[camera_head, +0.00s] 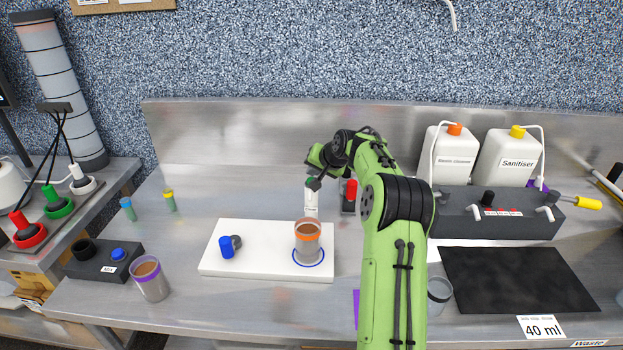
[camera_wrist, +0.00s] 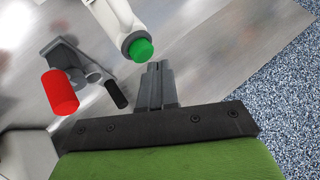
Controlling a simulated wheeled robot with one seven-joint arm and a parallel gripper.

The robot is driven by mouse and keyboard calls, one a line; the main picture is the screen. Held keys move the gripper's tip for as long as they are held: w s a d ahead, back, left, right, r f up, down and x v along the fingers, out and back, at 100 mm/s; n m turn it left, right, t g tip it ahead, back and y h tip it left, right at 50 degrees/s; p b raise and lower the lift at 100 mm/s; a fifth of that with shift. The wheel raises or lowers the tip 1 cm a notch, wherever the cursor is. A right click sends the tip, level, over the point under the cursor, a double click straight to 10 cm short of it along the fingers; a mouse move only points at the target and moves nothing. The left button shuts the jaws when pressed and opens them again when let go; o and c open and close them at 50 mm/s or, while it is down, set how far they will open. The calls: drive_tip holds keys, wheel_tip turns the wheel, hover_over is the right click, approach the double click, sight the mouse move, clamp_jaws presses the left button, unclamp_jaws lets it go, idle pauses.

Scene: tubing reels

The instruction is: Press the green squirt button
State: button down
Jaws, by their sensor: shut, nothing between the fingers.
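The green squirt button (camera_wrist: 140,49) is a small round cap on the end of a white dispenser body (camera_wrist: 112,20) in the wrist view. My gripper (camera_wrist: 156,68) is shut and empty, with its fingertips just below and right of the button in that picture. I cannot tell whether they touch, but a small gap seems to show. In the head view my gripper (camera_head: 314,183) is at the top of the white dispenser (camera_head: 311,203), and it hides the button there.
A red-handled part (camera_head: 350,190) stands just right of the dispenser. A brown-filled cup with an orange band (camera_head: 307,232) stands on the white board (camera_head: 265,268) in front, near a blue knob (camera_head: 226,247). A dark box (camera_head: 460,212) with white containers is at right.

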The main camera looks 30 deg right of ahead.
drive_tip(key=shift+r+p, duration=2.35)
drive_tip(key=shift+r, duration=0.4)
drive_tip(key=shift+f, duration=0.1)
drive_tip(key=shift+f, duration=0.1)
drive_tip(key=s+a+r+n+g, duration=0.1)
drive_tip(key=s+a+r+n, duration=0.3)
drive_tip(key=s+a, duration=0.55)
drive_tip(key=s+a+r+n+g, duration=0.15)
drive_tip(key=s+a+r, duration=0.45)
drive_tip(key=a, duration=0.7)
drive_tip(key=s+a+f+n, duration=0.2)
drive_tip(key=s+a, duration=0.1)
drive_tip(key=s, duration=0.9)
drive_tip(key=s+a+f+n+g, duration=0.1)
drive_tip(key=s+a+f, duration=0.2)
drive_tip(key=s, duration=0.9)
drive_tip(key=shift+s+a+f+n, duration=0.2)
drive_tip(key=shift+s+f+n, duration=0.05)
drive_tip(key=shift+s+n, duration=0.15)
